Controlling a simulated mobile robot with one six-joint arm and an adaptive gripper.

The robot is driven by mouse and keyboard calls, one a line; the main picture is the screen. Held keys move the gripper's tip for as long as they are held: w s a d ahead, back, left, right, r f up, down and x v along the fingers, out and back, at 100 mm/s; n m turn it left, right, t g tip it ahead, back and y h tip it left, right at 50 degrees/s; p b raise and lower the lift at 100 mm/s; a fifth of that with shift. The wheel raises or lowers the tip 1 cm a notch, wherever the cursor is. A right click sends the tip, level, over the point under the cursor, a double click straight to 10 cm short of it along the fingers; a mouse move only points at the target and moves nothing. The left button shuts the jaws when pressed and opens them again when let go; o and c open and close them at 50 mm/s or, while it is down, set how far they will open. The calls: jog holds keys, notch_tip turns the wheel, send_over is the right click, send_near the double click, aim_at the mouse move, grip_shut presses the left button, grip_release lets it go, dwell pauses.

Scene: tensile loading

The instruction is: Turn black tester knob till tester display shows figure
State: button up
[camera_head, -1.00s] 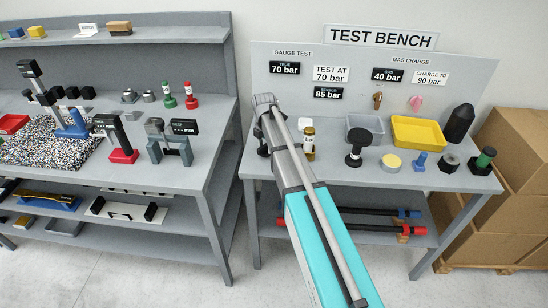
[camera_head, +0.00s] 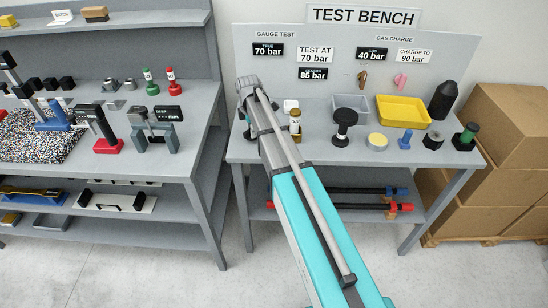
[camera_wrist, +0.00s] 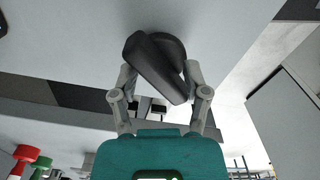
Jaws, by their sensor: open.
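A black knob (camera_wrist: 150,62) with a long bar-shaped grip on a round base fills the upper middle of the wrist view, tilted across the picture. My gripper (camera_wrist: 160,76) is open, with one finger on each side of the knob's lower part. The fingers look close to it, but I cannot tell whether they touch. In the head view my arm reaches the left end of the test bench (camera_head: 240,150), and its wrist hides most of what stands there. No tester display with a figure can be made out beside the knob.
A brown-and-white bottle (camera_head: 295,122), a black round-topped part (camera_head: 345,120), a grey bin (camera_head: 368,102) and a yellow tray (camera_head: 405,112) stand right of my arm. The left bench (camera_head: 190,150) holds stands and fixtures. Cardboard boxes (camera_head: 510,130) are at the right.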

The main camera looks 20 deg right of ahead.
jog(key=m, duration=2.1)
jog(key=shift+m, duration=0.3)
notch_tip(320, 180, up, 14)
jog(key=p, duration=1.4)
jog(key=s+f+n+b, duration=0.1)
jog(key=s+f+b, duration=0.1)
jog(key=s, duration=1)
jog(key=s+d+f+n+b, duration=0.1)
jog(key=s+n+b, duration=0.1)
jog(key=s, duration=1.1)
jog(key=shift+s+d+f+n, duration=0.15)
jog(key=shift+s+f+n, duration=0.15)
jog(key=shift+f, duration=0.1)
jog(key=w+r+n+p, duration=0.1)
jog(key=w+n+p, duration=0.1)
jog(key=w, duration=1)
jog(key=w+a+r+n+p, duration=0.1)
jog(key=w+r+n, duration=0.1)
jog(key=w, duration=1.1)
jog(key=shift+w+a+r+n+p, duration=0.15)
jog(key=shift+w+r+n+p, duration=0.2)
jog(key=shift+n, duration=0.25)
